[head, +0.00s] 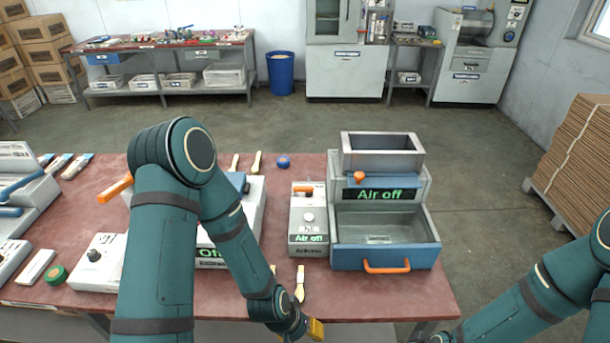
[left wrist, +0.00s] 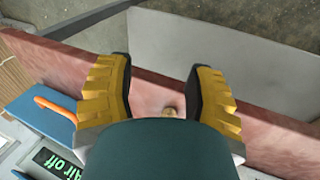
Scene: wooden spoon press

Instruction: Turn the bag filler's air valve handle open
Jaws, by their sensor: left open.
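The bag filler, which I take to be the hopper machine (head: 385,250) at the table's right, has a blue front tray with an orange pull and a green "Air off" display (head: 385,194). A small orange handle (head: 359,177) sits above the display's left end. A smaller grey box (head: 308,220) beside it also reads "Air off" and has an orange lever (head: 303,189) on top. My left gripper (head: 315,328) is at the table's front edge, below both and touching neither. Its yellow fingers (left wrist: 165,100) are apart and empty in the left wrist view. My right gripper is out of view.
A wooden spoon (head: 299,284) lies by the front edge near my left gripper. A white machine (head: 215,235) reading "Off" is partly behind my left arm. Cardboard stacks (head: 575,150) stand at right. The table's back edge holds more spoons and a blue round item (head: 283,162).

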